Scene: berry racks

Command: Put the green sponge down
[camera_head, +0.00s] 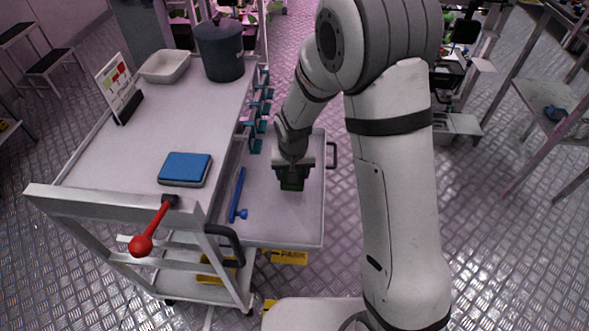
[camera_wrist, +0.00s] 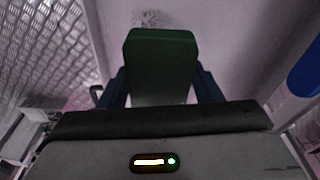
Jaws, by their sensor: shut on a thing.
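My gripper (camera_head: 292,176) is low over the side tray (camera_head: 270,228) of the cart, with its fingers pointing down. It is shut on the green sponge (camera_head: 291,184). In the wrist view the green sponge (camera_wrist: 161,62) sits between the two dark blue fingers (camera_wrist: 160,88), its far end toward a pale surface with a dark speckled patch. I cannot tell whether the sponge touches the tray floor.
A blue tool (camera_head: 238,194) lies in the tray left of the sponge. The cart top (camera_head: 150,140) holds a blue sponge-like block (camera_head: 185,168), a dark pot (camera_head: 219,50), a white bin (camera_head: 164,66) and a sign stand (camera_head: 118,88). A red-knobbed lever (camera_head: 143,243) is at the front.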

